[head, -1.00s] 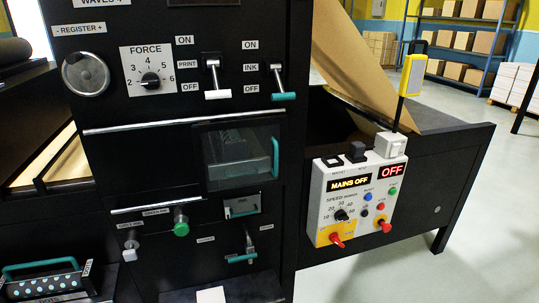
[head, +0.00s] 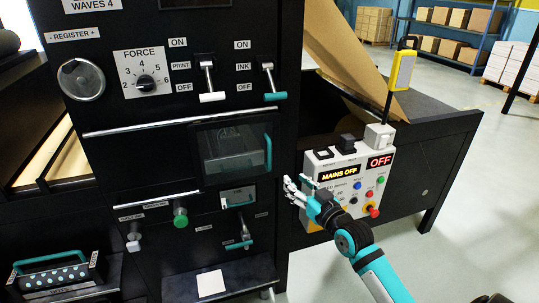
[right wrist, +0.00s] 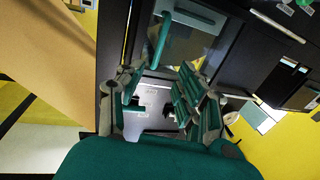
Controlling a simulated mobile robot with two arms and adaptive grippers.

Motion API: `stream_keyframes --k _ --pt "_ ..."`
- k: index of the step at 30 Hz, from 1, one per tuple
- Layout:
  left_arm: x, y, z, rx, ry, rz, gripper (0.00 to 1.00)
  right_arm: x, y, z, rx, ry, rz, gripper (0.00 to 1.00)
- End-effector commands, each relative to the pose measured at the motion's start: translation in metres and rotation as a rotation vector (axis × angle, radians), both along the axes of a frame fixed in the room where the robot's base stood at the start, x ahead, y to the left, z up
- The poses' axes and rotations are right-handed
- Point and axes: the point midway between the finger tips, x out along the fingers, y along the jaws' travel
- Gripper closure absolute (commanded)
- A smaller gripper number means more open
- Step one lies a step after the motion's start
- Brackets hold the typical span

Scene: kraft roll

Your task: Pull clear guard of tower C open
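The clear guard (head: 225,150) is a see-through panel on the front of the black tower, closed flat over a dark recess. Its upright teal handle (head: 268,152) is on its right edge. In the right wrist view the guard (right wrist: 200,48) and its teal handle (right wrist: 160,40) show beyond the fingers. My right gripper (head: 296,187) is open and empty, below and right of the handle and apart from it, in front of the control box. Its spread fingers also show in the right wrist view (right wrist: 155,95). My left gripper is not in view. No tower letter is readable.
The control box (head: 345,165) reads MAINS OFF and stands close right of the tower, partly hidden by my right gripper. Ink lever (head: 270,85) is above the guard. Kraft paper (head: 345,50) slopes behind.

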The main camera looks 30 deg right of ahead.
Motion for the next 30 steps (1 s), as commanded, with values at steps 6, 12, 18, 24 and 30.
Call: stream_keyframes --k 6,12,18,24,30 --pt "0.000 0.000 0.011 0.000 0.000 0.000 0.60 0.048 -0.001 0.003 0.001 -0.001 0.000 0.64" --pt "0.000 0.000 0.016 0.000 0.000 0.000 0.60 0.092 -0.003 0.003 0.001 0.000 0.000 0.64" --pt "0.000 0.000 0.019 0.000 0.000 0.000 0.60 0.130 -0.005 0.002 -0.001 0.000 -0.001 0.64" --pt "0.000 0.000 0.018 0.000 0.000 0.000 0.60 0.150 -0.005 0.000 -0.001 0.001 0.000 0.64" --pt "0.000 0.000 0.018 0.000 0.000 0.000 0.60 0.155 -0.005 0.000 -0.001 0.001 -0.001 0.64"
